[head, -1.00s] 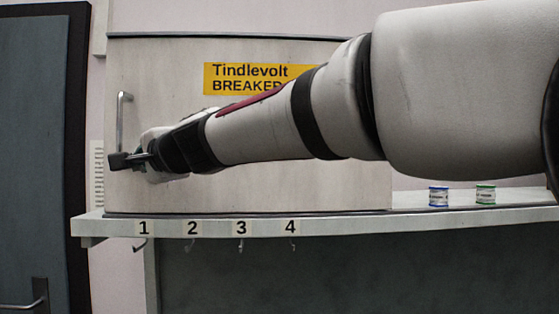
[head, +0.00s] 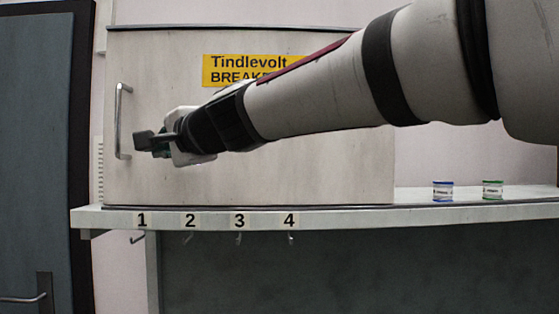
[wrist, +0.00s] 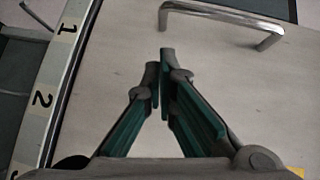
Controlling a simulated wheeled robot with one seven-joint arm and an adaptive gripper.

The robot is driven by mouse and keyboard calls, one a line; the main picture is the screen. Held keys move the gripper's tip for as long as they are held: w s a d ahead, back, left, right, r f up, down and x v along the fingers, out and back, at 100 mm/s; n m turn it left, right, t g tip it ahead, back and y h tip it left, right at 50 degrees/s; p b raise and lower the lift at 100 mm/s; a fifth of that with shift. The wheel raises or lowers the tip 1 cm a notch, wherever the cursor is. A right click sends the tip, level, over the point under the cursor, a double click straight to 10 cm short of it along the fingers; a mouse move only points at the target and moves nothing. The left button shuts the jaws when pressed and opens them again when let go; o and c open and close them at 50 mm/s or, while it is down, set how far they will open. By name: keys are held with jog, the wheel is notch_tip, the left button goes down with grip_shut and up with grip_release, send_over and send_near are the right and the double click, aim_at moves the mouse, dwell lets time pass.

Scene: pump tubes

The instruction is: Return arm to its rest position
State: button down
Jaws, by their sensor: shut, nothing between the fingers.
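My gripper (head: 150,143) is in front of the closed pale breaker cabinet (head: 300,165), just right of its vertical metal handle (head: 119,120). In the wrist view my gripper (wrist: 163,58) has its fingertips together with nothing between them. The cabinet handle also shows in the wrist view (wrist: 222,14), beyond the fingertips and apart from them. My arm reaches in from the upper right and covers part of the yellow Tindlevolt sign (head: 232,70).
A shelf (head: 340,219) runs below the cabinet, with hooks labelled 1 to 4 under its edge. A blue-banded spool (head: 443,191) and a green-banded spool (head: 492,190) stand on its right part. A dark door (head: 35,150) is at the left.

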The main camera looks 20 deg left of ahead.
jog(key=b+v, duration=0.2)
jog(key=v, duration=0.5)
jog(key=shift+w+d, duration=0.15)
jog(key=shift+d, duration=0.2)
